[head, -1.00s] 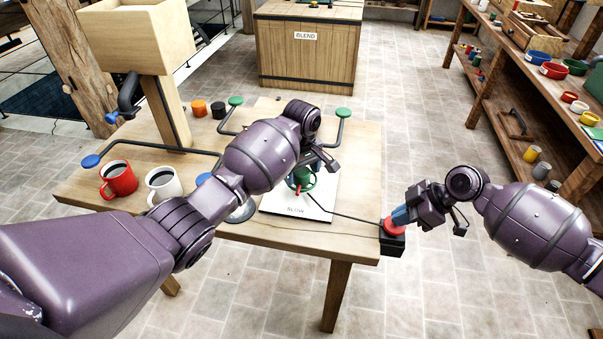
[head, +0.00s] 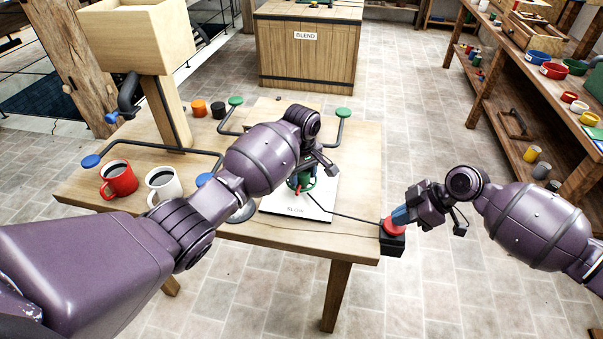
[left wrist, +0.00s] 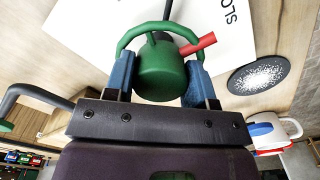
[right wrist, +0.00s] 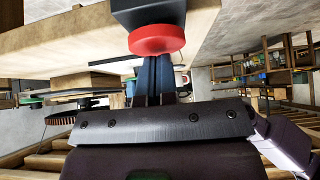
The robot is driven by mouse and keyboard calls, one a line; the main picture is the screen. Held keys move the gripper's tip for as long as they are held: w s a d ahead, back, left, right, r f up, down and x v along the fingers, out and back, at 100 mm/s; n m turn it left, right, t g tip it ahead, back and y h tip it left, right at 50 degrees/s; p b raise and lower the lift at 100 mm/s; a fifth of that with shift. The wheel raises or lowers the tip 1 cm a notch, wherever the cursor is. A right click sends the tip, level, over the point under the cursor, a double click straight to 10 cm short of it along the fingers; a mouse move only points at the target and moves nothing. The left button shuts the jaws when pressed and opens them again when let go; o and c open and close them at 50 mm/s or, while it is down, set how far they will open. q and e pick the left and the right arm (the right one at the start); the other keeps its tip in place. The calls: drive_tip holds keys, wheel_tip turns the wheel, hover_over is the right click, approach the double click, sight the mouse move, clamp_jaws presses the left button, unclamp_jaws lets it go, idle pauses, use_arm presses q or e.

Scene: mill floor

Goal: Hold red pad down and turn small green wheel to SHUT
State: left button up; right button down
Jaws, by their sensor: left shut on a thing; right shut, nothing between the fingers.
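The small green wheel (left wrist: 160,30) has a green hub and a red pointer (left wrist: 198,46), and stands over a white plate (head: 298,205) on the table. My left gripper (left wrist: 160,82) is shut on the wheel, a blue finger on either side. In the head view my left wrist (head: 312,160) hides part of the wheel. The plate's lettering is partly covered; SLO shows in the left wrist view. The red pad (head: 394,228) sits on a black box (head: 392,243) at the table's right corner. My right gripper (head: 402,215) is shut and empty, its fingertips against the red pad (right wrist: 156,40).
A red mug (head: 120,180) and a white mug (head: 164,186) stand at the table's left. Blue-ended (head: 91,161) and green-ended (head: 343,113) levers rise behind. A BLEND cabinet (head: 308,55) stands at the back, and loaded shelves (head: 520,75) at the right.

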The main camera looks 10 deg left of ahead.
use_arm(q)
drive_tip(key=shift+m, duration=0.3)
drive_tip(key=m, duration=1.7)
idle(0.6)
drive_tip(key=o, duration=0.9)
